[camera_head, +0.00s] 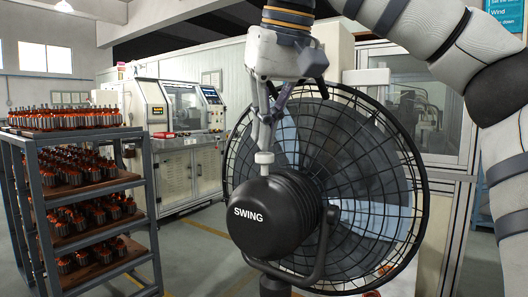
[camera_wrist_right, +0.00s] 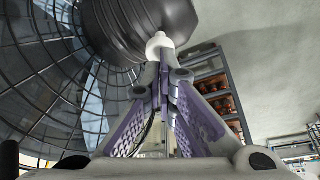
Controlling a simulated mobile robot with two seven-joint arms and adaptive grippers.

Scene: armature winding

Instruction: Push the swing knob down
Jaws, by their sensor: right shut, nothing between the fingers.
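The swing knob (camera_head: 264,160) is a small pale knob on top of the black motor housing (camera_head: 262,215) marked SWING, at the back of a large caged fan (camera_head: 375,170). My right gripper (camera_head: 265,146) points down right above the knob, with its fingers together and empty. In the right wrist view the fingertips (camera_wrist_right: 165,72) are at the white knob (camera_wrist_right: 159,44), which stands out from the dark housing (camera_wrist_right: 135,22). The fingertips look very close to the knob or touching it; I cannot tell which. My left gripper is not in view.
A grey rack (camera_head: 150,215) with several shelves of copper-wound armatures stands at the left. A white machine (camera_head: 178,150) is behind it. The fan's wire cage is close beside my right gripper. Open floor (camera_head: 200,262) lies between rack and fan.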

